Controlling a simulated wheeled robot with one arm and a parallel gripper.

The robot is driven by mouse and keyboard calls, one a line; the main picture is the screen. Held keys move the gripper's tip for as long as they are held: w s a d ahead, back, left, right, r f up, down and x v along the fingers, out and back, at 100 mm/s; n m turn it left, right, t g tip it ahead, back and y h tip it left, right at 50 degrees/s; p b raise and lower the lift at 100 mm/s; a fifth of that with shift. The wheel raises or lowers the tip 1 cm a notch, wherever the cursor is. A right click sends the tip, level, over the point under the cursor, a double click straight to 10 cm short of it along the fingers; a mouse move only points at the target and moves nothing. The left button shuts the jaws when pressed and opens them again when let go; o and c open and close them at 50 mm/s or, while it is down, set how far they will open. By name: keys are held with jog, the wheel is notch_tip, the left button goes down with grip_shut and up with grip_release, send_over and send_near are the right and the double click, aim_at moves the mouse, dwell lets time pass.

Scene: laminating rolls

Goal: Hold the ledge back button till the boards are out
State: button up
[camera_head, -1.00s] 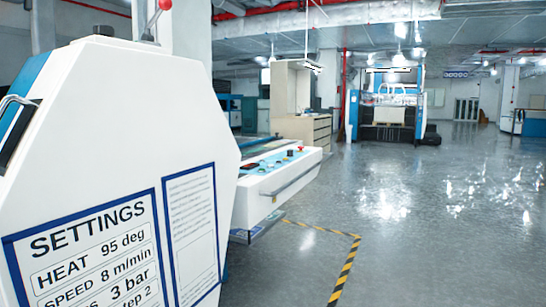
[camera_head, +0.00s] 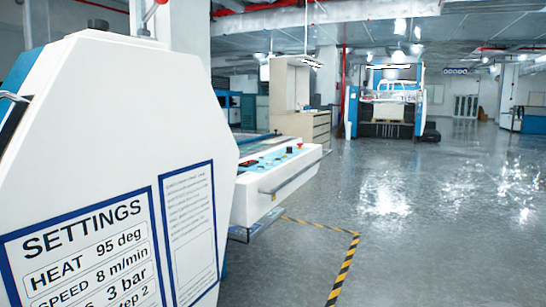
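The white laminating machine (camera_head: 110,125) fills the left side of the view. Its side carries a SETTINGS panel (camera_head: 85,250) reading heat 95 deg, speed 8 m/min and 3 bar, partly cut off by the lower edge. Beyond its edge a white control console (camera_head: 258,195) sticks out, with several small buttons (camera_head: 278,158) and a red knob on top. The buttons are too small for me to read their labels, so I cannot tell which is the ledge back button. I see no boards clearly. My gripper is not in view.
Yellow and black floor tape (camera_head: 345,268) marks a corner in front of the console. A beige cabinet (camera_head: 300,110) and a blue and white machine (camera_head: 388,105) stand farther back. The shiny grey floor (camera_head: 440,220) to the right is clear.

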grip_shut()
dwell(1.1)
